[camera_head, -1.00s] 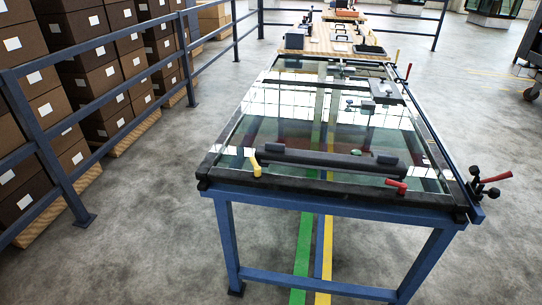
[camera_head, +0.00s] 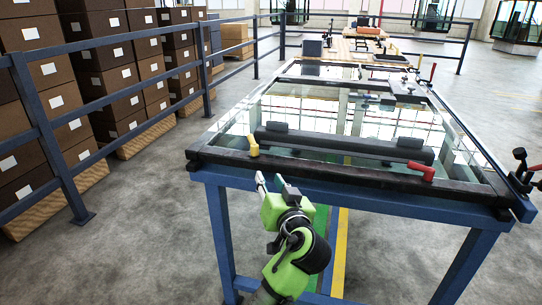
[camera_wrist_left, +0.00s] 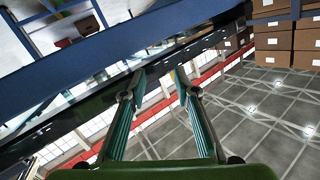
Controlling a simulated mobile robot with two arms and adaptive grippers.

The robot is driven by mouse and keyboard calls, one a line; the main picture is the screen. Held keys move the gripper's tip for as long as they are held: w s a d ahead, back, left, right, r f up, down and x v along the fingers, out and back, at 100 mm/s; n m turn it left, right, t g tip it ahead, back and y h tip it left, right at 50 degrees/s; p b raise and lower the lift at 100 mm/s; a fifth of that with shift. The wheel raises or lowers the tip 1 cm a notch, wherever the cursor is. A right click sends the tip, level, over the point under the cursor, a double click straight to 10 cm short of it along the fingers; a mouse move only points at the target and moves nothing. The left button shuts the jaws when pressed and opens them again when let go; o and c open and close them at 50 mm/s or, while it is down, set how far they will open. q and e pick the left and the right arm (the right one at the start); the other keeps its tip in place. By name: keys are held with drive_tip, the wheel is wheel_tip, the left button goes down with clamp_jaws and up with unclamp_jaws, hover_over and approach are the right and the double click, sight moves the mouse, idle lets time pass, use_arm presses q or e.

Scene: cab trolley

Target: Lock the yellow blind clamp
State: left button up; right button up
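The yellow blind clamp (camera_head: 253,145) is a small yellow handle at the near left of the glass-topped trolley (camera_head: 340,179), beside the left end of a long dark bar (camera_head: 345,145). It appears to stand upright. My left gripper (camera_head: 270,181) is in front of the trolley's near edge, a little below and right of the yellow clamp, apart from it. Its two fingers are spread with nothing between them; the open fingers also show in the left wrist view (camera_wrist_left: 159,74). I cannot make out the yellow clamp clearly in the wrist view. My right gripper is not in view.
A red clamp handle (camera_head: 421,171) sits at the near right of the trolley. Another clamp with a red handle (camera_head: 526,168) sticks out at the right edge. A blue railing (camera_head: 130,97) and stacked boxes (camera_head: 95,60) stand left. Floor between railing and trolley is clear.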

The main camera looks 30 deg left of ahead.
use_arm(q)
drive_tip(key=n+y, duration=0.2)
approach(255, 145)
drive_tip(key=b+x, duration=0.1)
drive_tip(key=x, duration=1.1)
drive_tip(key=shift+w+a+b, duration=0.15)
drive_tip(key=shift+w+b, duration=0.05)
drive_tip(key=shift+b, duration=0.1)
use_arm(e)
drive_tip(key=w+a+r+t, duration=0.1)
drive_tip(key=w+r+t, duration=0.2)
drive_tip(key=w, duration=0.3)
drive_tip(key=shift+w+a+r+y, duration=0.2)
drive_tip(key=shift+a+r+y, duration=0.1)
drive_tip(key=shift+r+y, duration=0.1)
use_arm(q)
drive_tip(key=shift+f, duration=0.1)
clamp_jaws()
